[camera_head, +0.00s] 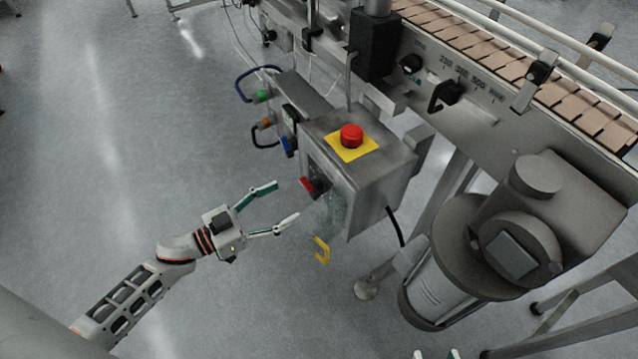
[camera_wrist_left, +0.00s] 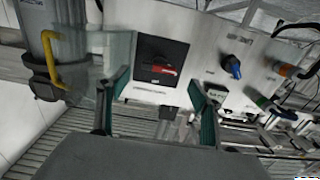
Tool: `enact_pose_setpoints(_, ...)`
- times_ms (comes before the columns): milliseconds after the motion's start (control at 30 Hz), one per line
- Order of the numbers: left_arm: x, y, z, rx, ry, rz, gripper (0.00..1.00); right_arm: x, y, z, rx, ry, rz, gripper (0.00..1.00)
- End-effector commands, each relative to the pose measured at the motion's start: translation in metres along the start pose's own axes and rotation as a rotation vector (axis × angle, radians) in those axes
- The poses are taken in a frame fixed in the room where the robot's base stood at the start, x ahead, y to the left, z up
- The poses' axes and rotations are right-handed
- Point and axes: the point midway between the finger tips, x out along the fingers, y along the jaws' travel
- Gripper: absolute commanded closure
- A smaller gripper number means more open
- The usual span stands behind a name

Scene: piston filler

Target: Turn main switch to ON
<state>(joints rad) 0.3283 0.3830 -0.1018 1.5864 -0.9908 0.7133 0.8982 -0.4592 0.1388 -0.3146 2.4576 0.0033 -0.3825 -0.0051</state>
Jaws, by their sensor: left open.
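The main switch (camera_head: 314,187) is a red handle on a black plate on the side of a grey control box (camera_head: 385,185). In the left wrist view the switch (camera_wrist_left: 162,69) faces me, its red handle lying roughly horizontal and pointing right. My left gripper (camera_head: 286,201) is open and empty, just left of the switch in the head view and apart from it. In the left wrist view its fingers (camera_wrist_left: 158,100) stand on either side below the switch. Only the fingertips of my right gripper (camera_head: 435,354) show at the bottom edge; they are apart with nothing between them.
A clear panel with a yellow handle (camera_head: 321,250) stands out beside the switch; the handle (camera_wrist_left: 55,60) is left of it in the wrist view. A red emergency button (camera_head: 351,135) tops the box. A blue knob (camera_wrist_left: 231,67) is nearby. A motor (camera_head: 480,250) stands right.

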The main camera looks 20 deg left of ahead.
Motion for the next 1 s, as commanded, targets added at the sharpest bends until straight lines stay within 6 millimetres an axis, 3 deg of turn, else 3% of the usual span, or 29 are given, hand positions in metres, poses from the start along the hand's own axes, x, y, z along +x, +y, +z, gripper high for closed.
enact_pose_setpoints(500, 0.068, 0.000, -0.001, 0.000, 0.003, 0.002, 0.35, 0.003, -0.005, -0.009, 0.035, 0.027, -0.009, 0.66)
enact_pose_setpoints(900, 0.077, 0.000, -0.003, 0.002, 0.003, 0.001, 0.35, 0.003, -0.006, -0.013, 0.039, 0.035, -0.010, 0.66)
enact_pose_setpoints(1000, 0.077, 0.000, -0.003, 0.002, 0.003, 0.001, 0.61, 0.003, -0.006, -0.013, 0.039, 0.035, -0.010, 0.66)
